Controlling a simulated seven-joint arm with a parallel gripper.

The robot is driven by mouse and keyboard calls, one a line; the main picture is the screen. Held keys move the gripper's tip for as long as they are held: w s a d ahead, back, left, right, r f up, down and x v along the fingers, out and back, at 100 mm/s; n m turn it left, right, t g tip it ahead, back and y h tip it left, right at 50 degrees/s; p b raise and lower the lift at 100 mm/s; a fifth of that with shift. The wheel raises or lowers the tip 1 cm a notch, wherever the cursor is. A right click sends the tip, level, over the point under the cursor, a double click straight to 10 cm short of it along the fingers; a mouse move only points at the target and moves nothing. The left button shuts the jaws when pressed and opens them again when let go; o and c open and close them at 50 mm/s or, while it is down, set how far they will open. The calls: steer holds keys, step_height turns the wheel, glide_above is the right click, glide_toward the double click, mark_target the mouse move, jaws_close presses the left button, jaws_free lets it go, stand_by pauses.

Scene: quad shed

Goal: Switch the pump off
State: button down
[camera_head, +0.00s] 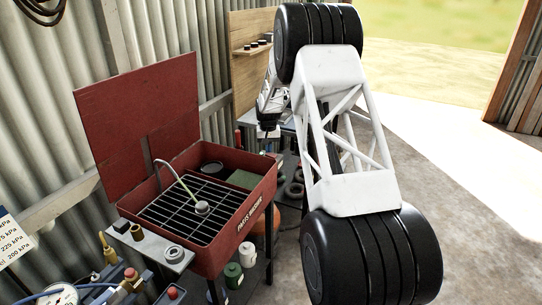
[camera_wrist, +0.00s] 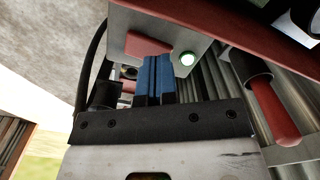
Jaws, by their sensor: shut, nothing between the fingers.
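The red parts washer (camera_head: 225,225) stands at the left of the head view with its lid up. My gripper (camera_wrist: 157,68), with blue fingertips, is shut and empty. Its tips overlap the lower edge of the red switch in this view; I cannot tell whether they touch it. The switch's tilt is unclear. In the head view the switch plate is not visible and my arm hides much of that area.
A red-handled tool (camera_wrist: 275,110) is right of the fingers in the wrist view. A hose (camera_head: 172,178) and brush lie over the washer's grate. Green containers (camera_head: 233,275) stand below the washer. A workbench and wooden board (camera_head: 246,78) are behind. Open floor (camera_head: 465,215) lies to the right.

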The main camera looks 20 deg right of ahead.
steer(key=shift+f, duration=0.6)
stand_by(0.6)
steer(key=shift+r, duration=3.5)
steer(key=shift+s+a+r, duration=0.2)
steer(key=shift+s+r, duration=0.15)
steer(key=shift+r, duration=0.1)
steer(key=s+a+r, duration=0.4)
steer(key=s+r, duration=0.2)
steer(key=s, duration=0.4)
steer(key=s+a+r+n+t, duration=0.1)
steer(key=s+a+r, duration=0.2)
steer(key=s+r, duration=0.6)
steer(key=s+a+r, duration=0.4)
steer(key=s, duration=0.8)
steer(key=s+a+f+n, duration=0.1)
steer(key=s+a, duration=0.1)
steer(key=s, duration=1.4)
steer(key=s+a+f+t, duration=0.1)
steer(key=s+a+f, duration=0.1)
steer(key=s, duration=1.5)
steer(key=shift+a+n+t, duration=0.3)
steer(key=shift+a+n, duration=0.1)
steer(key=shift+a, duration=0.35)
